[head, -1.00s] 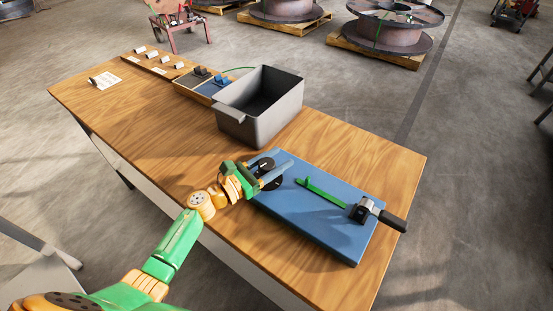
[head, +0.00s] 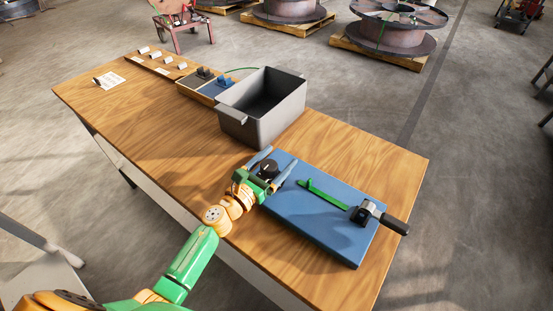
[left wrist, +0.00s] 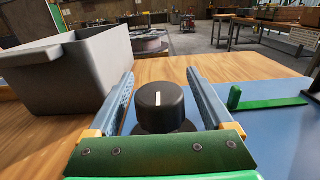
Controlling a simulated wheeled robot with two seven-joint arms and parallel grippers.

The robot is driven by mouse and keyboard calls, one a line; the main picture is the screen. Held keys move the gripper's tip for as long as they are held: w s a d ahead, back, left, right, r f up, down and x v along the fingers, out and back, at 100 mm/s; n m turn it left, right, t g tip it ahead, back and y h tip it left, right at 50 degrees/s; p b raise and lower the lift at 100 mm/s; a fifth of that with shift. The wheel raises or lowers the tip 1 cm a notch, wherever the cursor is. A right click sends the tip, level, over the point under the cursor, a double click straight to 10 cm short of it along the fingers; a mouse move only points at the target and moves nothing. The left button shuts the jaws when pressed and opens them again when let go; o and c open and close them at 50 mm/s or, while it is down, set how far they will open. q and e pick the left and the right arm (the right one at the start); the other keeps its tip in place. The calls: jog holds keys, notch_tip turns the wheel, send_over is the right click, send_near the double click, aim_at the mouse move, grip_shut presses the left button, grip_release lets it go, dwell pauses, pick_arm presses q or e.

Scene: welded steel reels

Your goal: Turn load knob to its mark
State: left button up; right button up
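The load knob (head: 268,167) is a black round knob at the left end of the blue board (head: 317,222). In the left wrist view the knob (left wrist: 162,108) shows a white pointer line facing the camera, roughly upright in the picture. My left gripper (head: 273,163) is open, with one finger on each side of the knob. In the left wrist view, gaps show between the knob and both fingers (left wrist: 162,95). The knob's mark is not visible. My right gripper is not in view.
A grey bin (head: 262,107) stands close behind the board. A green strip (head: 322,194) and a black-handled lever (head: 378,215) sit on the board's right part. The table front-left is clear.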

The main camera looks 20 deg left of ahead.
aim_at(263, 174)
pick_arm(q)
jog(key=b+v, duration=0.1)
jog(key=v, duration=0.5)
jog(key=shift+s+f, duration=0.15)
jog(key=shift+s, duration=0.05)
jog(key=shift+s+a, duration=0.2)
jog(key=shift+s, duration=0.2)
